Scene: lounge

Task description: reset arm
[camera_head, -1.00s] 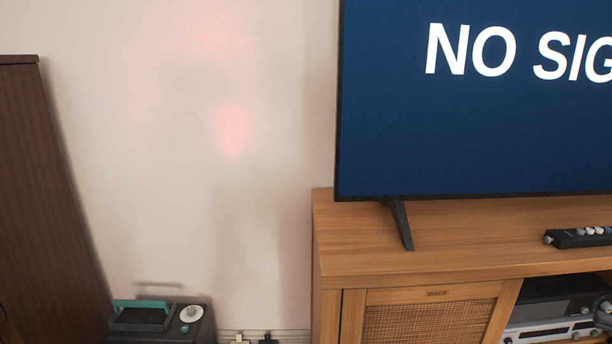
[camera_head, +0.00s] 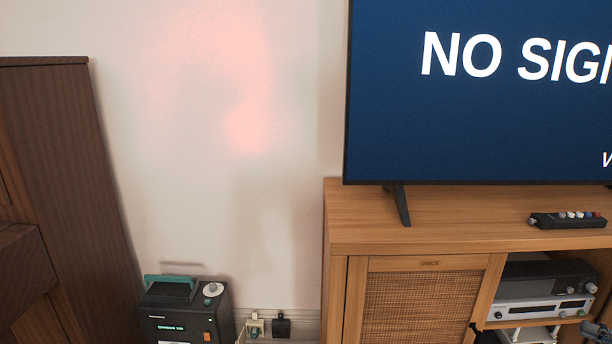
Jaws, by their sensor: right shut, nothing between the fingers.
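My right gripper (camera_head: 596,331) shows only in part, small and grey, at the bottom right corner of the head view. It is shut and holds nothing. It appears in front of the open shelf of the wooden TV cabinet (camera_head: 430,236); I cannot tell how far it is from the shelf. Most of my right arm is outside the picture. My left gripper is not in view.
A large TV (camera_head: 480,120) showing "NO SIGNAL" stands on the cabinet, with a dark remote-like device (camera_head: 567,220) beside it. A silver player (camera_head: 540,308) sits on the shelf. A dark device (camera_head: 185,318) and brown wooden furniture (camera_head: 70,150) stand left. Plugs (camera_head: 281,325) sit by the wall.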

